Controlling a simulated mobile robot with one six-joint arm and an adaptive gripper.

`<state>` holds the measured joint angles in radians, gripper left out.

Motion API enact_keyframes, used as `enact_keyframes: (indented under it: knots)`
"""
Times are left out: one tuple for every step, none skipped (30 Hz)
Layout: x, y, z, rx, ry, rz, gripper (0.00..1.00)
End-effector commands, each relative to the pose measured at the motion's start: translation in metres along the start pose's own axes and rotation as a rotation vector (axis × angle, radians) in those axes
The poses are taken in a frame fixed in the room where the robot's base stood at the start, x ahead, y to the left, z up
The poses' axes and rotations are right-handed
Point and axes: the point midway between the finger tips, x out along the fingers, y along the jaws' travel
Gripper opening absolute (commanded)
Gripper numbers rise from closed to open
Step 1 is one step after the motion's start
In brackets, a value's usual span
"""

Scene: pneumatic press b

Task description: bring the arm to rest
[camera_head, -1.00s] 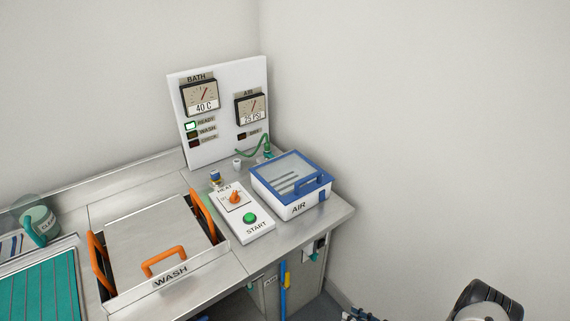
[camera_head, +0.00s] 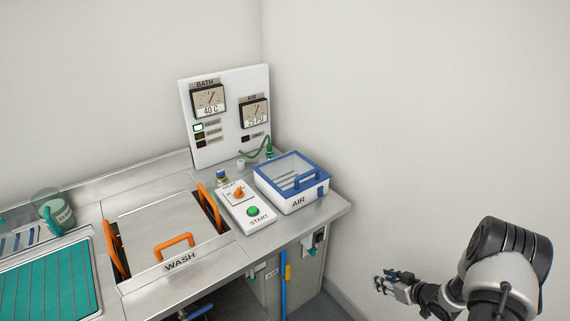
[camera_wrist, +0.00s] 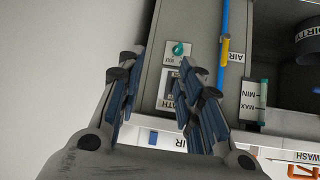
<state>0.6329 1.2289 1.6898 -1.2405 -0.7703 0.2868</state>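My arm (camera_head: 505,265) shows at the lower right of the head view, well right of the bench. My gripper (camera_head: 385,284) is at its left end, in front of the bare wall and clear of the bench. In the wrist view my gripper (camera_wrist: 158,95) has its two fingers apart with nothing between them. The fingers hide part of that panel.
The steel bench holds the WASH tank lid (camera_head: 160,222) with orange handles, the START box (camera_head: 250,210), the AIR box (camera_head: 292,183) and the gauge panel (camera_head: 228,115). A blue pipe (camera_head: 286,292) runs down the bench front. Space right of the bench is open.

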Motion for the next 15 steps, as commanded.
enact_keyframes:
  knots:
    - [-0.013, 0.013, -0.033, -0.030, -0.022, 0.056, 0.33]
    - [-0.021, 0.020, -0.048, -0.040, -0.040, 0.090, 0.33]
    - [-0.032, 0.027, -0.067, -0.049, -0.063, 0.132, 0.33]
    - [-0.041, 0.031, -0.082, -0.054, -0.079, 0.164, 0.33]
    - [-0.051, 0.034, -0.096, -0.060, -0.095, 0.195, 0.33]
    - [-0.064, 0.037, -0.114, -0.064, -0.114, 0.234, 0.33]
    - [-0.075, 0.037, -0.127, -0.064, -0.129, 0.262, 0.33]
    - [-0.086, 0.038, -0.140, -0.063, -0.142, 0.291, 0.33]
    - [-0.101, 0.036, -0.156, -0.061, -0.158, 0.325, 0.33]
    - [-0.113, 0.034, -0.167, -0.057, -0.171, 0.350, 0.33]
    - [-0.125, 0.031, -0.178, -0.053, -0.182, 0.373, 0.33]
    - [-0.142, 0.026, -0.192, -0.044, -0.197, 0.402, 0.33]
    - [-0.154, 0.021, -0.201, -0.036, -0.208, 0.422, 0.33]
    - [-0.167, 0.015, -0.210, -0.027, -0.218, 0.441, 0.33]
    - [-0.184, 0.006, -0.220, -0.014, -0.231, 0.463, 0.33]
